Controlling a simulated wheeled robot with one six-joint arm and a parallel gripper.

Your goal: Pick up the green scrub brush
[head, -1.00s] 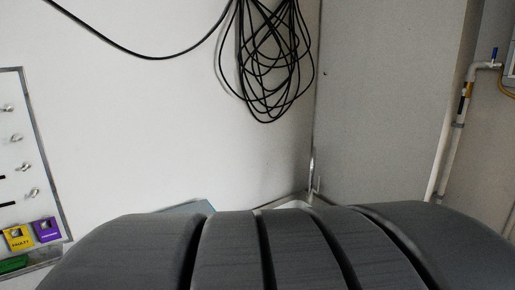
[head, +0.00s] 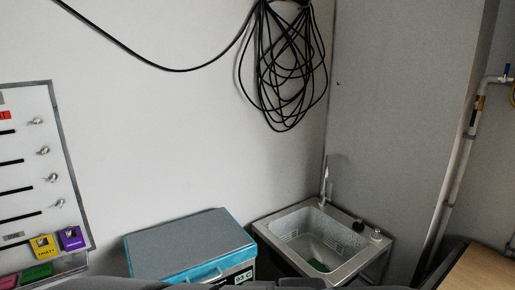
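A small green object (head: 318,265), likely the green scrub brush, lies in the basin of the metal sink (head: 267,229) in the corner. It is too small to make out its bristles or handle. My gripper is not in view; only a dark grey part of my own arm shows along the bottom edge.
A teal-and-grey box-shaped appliance (head: 190,244) with a display stands left of the sink. The faucet (head: 325,186) rises at the sink's back. A wooden surface (head: 478,272) is at lower right. Black cable coils (head: 285,70) hang on the wall. A board with coloured boxes (head: 45,180) is at left.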

